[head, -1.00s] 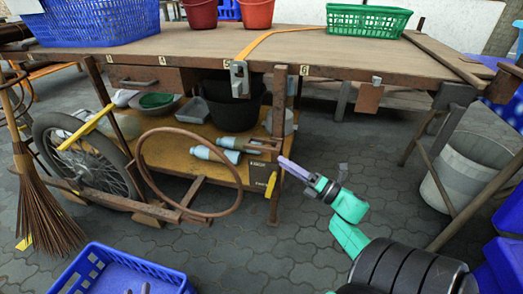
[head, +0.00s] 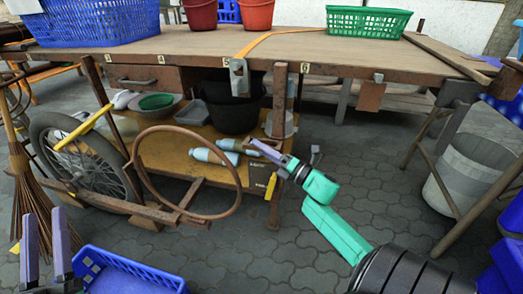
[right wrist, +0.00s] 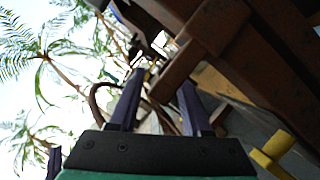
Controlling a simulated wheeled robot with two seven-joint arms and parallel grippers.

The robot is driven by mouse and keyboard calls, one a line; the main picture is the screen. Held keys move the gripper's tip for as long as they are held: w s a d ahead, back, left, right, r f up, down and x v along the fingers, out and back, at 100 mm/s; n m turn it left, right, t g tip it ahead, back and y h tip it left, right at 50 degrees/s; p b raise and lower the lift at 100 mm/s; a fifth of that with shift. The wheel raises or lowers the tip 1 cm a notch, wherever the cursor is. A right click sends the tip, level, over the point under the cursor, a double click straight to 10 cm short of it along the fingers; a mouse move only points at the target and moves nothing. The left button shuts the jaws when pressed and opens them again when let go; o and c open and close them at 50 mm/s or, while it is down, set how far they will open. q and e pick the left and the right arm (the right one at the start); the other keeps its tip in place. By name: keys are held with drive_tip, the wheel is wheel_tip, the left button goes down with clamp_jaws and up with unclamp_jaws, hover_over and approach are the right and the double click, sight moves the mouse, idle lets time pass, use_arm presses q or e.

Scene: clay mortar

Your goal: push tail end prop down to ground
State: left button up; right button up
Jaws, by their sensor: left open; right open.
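A rusty upright post (head: 279,130) stands at the right end of the lower shelf, with a short yellow handle (head: 270,187) low on it. I cannot tell for sure which piece is the tail end prop. The yellow handle also shows at the lower right of the right wrist view (right wrist: 272,158). My right gripper (head: 256,146) is by this post, above the handle; its fingers (right wrist: 160,82) are apart with nothing clearly between them. My left gripper (head: 44,217) is at the lower left, open and empty, fingers pointing up.
The wooden table top (head: 330,50) overhangs the post. A rusty hoop (head: 190,216) and a spoked wheel (head: 85,165) stand left of it, beside a broom (head: 38,190). A blue basket (head: 130,275) is in front. Paving right of the post is clear up to a white bucket (head: 462,180).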

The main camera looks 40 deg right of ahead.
drive_tip(key=shift+w, duration=0.1)
clamp_jaws()
idle(1.4)
